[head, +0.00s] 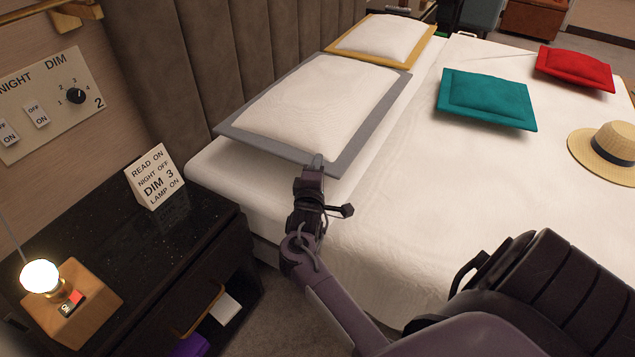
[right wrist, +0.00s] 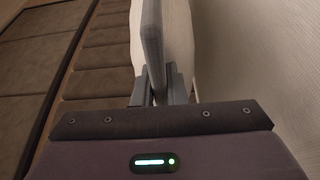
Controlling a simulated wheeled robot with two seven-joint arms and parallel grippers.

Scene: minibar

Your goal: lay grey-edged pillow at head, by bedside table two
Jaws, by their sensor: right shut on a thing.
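The grey-edged pillow (head: 305,105) is white with a wide grey border and lies at the head of the bed (head: 400,235), against the padded headboard, on the side by the bedside table (head: 130,245). My right gripper (head: 317,165) is shut on the pillow's near grey edge. In the right wrist view the grey edge (right wrist: 152,45) stands between the two fingers (right wrist: 162,88). The pillow's near edge looks slightly raised off the bed; exact contact is hard to tell. My left gripper does not show.
A yellow-edged pillow (head: 385,38) lies beyond at the head. A teal cushion (head: 487,98), a red cushion (head: 575,68) and a straw hat (head: 605,150) lie on the bed. The table bears a sign (head: 155,177) and a lit lamp (head: 42,277). A switch panel (head: 50,100) is on the wall.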

